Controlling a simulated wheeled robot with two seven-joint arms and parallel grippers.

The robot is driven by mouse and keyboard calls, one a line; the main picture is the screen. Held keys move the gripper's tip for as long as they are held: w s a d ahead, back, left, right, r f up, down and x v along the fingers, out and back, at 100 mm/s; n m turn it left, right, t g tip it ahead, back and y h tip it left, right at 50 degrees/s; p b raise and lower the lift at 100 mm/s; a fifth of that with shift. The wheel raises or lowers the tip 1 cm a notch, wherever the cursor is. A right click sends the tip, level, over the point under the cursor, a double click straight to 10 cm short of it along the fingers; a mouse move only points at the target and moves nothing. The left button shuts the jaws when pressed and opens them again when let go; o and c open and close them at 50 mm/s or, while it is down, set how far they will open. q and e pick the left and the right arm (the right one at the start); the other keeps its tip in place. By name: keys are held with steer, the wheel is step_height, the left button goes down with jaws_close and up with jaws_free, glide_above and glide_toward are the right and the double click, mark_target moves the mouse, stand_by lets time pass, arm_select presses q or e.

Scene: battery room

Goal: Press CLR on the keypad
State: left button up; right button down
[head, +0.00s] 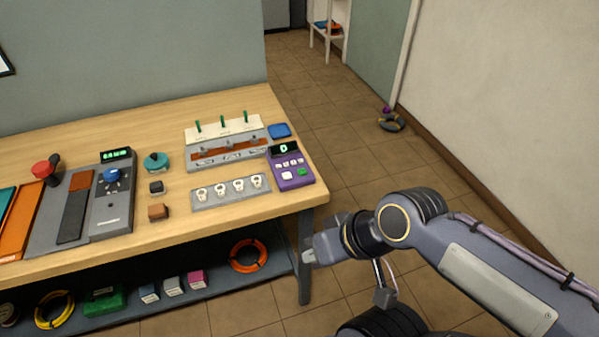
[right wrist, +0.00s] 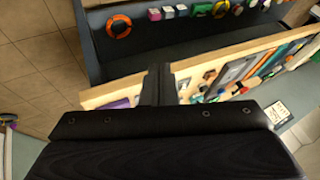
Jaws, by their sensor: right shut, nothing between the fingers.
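The purple keypad (head: 293,180) sits at the right end of the wooden table, with a lit green display (head: 284,149) reading 0. It has a row of small white keys, with a larger white key (head: 287,175) and a green key (head: 303,171) below. The key labels are too small to read. My right gripper (head: 308,257) is shut and empty, beside the table's front right corner and apart from the keypad. Its dark fingers show in the right wrist view (right wrist: 157,84) in front of the table edge. My left gripper is not in view.
The wooden table (head: 240,106) carries a grey switch panel (head: 228,149), a strip with several white key-like pieces (head: 231,193) and a blue-knobbed device (head: 113,195) left of the keypad. A lower shelf (head: 206,304) holds rings and boxes.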

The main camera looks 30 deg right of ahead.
steer(key=shift+a, duration=0.15)
steer(key=n+g+h+p, duration=0.2)
steer(key=n+h+p, duration=1)
steer(key=n, duration=0.3)
glide_above(284, 177)
steer(key=shift+r, duration=0.4)
step_height(284, 177, down, 8)
steer(key=b, duration=0.5)
steer(key=shift+f+b, duration=0.4)
steer(key=shift+b, duration=0.3)
